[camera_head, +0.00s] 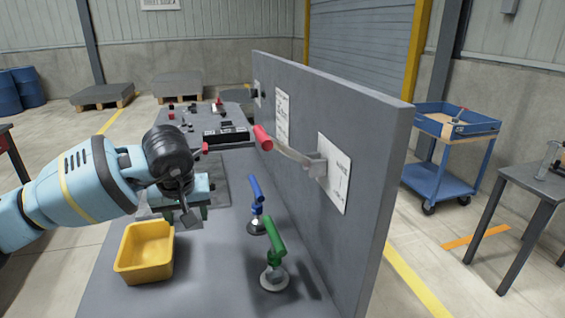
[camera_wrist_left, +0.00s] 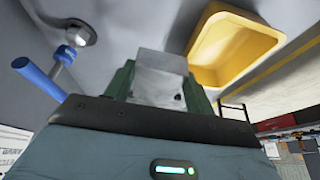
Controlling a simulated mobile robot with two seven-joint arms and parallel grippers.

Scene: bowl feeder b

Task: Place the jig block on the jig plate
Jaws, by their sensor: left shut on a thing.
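My left gripper (camera_head: 188,214) is shut on a grey block, the jig block (camera_head: 189,219), above the grey workbench. In the left wrist view the pale block (camera_wrist_left: 160,75) sits between the green fingers of the gripper (camera_wrist_left: 158,90). A flat, darker grey plate (camera_head: 220,172) lies on the bench behind the gripper and is partly hidden by it; it looks like the jig plate, but I cannot be sure. My right gripper is in neither view.
A yellow bin (camera_head: 146,252) stands at the front left of the bench. Blue-handled (camera_head: 257,194) and green-handled (camera_head: 273,244) clamps stand to the right. An upright grey panel (camera_head: 340,120) with a red-handled lever (camera_head: 263,138) borders the bench. Small parts lie at the back.

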